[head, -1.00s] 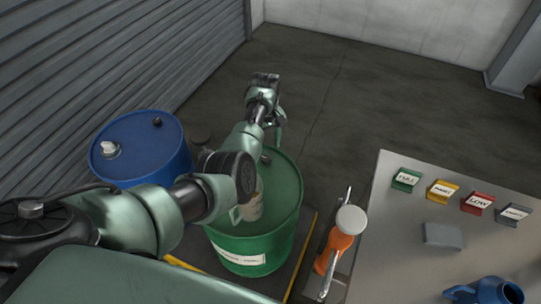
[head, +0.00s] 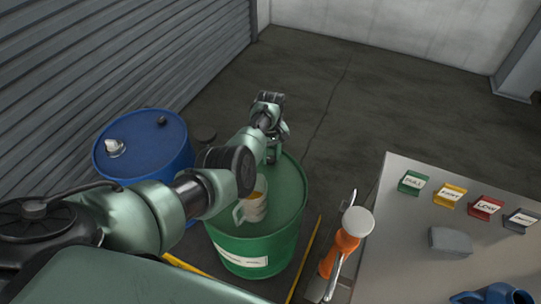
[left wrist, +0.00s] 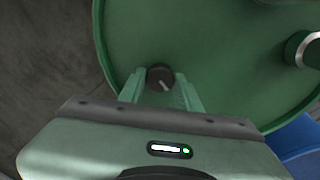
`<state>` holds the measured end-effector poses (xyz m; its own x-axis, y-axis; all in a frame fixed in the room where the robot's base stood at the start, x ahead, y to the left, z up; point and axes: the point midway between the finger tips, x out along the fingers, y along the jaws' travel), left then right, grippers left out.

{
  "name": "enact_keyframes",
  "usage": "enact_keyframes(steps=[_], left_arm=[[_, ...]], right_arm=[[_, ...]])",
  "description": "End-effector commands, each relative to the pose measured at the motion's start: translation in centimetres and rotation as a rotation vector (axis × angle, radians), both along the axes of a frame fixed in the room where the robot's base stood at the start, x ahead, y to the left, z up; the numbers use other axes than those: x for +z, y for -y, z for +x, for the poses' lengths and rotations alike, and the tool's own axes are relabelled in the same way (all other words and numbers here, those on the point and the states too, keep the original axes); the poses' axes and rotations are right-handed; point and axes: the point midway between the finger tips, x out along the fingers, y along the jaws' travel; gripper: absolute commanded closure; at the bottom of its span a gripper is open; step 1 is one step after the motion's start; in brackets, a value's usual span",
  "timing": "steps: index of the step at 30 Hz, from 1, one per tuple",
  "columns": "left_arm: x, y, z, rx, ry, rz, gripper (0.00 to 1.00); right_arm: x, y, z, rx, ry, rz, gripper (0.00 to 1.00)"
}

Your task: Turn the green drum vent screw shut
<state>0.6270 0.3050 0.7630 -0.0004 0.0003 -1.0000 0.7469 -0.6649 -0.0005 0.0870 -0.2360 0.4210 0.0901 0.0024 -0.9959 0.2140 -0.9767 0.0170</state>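The green drum (head: 262,240) stands upright in the middle of the head view, partly covered by my left arm. Its vent screw (left wrist: 160,75) is a small dark round knob with a pale line on top, near the lid's edge in the left wrist view. My left gripper (head: 273,157) points down at the lid from the far side. In the left wrist view my left gripper (left wrist: 161,88) has its fingers apart, one on each side of the screw, with narrow gaps. In the head view the screw is hidden behind the gripper. My right gripper is not in view.
A blue drum (head: 140,160) stands left of the green one. A pale mug-like vessel (head: 255,208) shows over the green lid. An orange tool with a white round top (head: 345,245) stands beside a grey table (head: 400,235) with coloured labelled tags (head: 414,182).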

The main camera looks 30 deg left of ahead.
Motion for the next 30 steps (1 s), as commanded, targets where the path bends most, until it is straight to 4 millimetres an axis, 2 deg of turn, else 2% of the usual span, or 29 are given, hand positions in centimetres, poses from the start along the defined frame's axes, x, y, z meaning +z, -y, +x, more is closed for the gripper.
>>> enact_keyframes(steps=[8,14,30], left_arm=[[0.0,0.0,0.0,-0.033,-0.001,-0.001,1.0],[0.1,0.0,-0.1,-0.133,-0.002,0.001,1.0],[0.1,0.0,0.0,-0.623,-0.001,0.0,1.0]], right_arm=[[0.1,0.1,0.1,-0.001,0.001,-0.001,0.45],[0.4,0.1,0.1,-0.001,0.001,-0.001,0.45],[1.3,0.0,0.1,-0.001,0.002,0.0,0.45]])
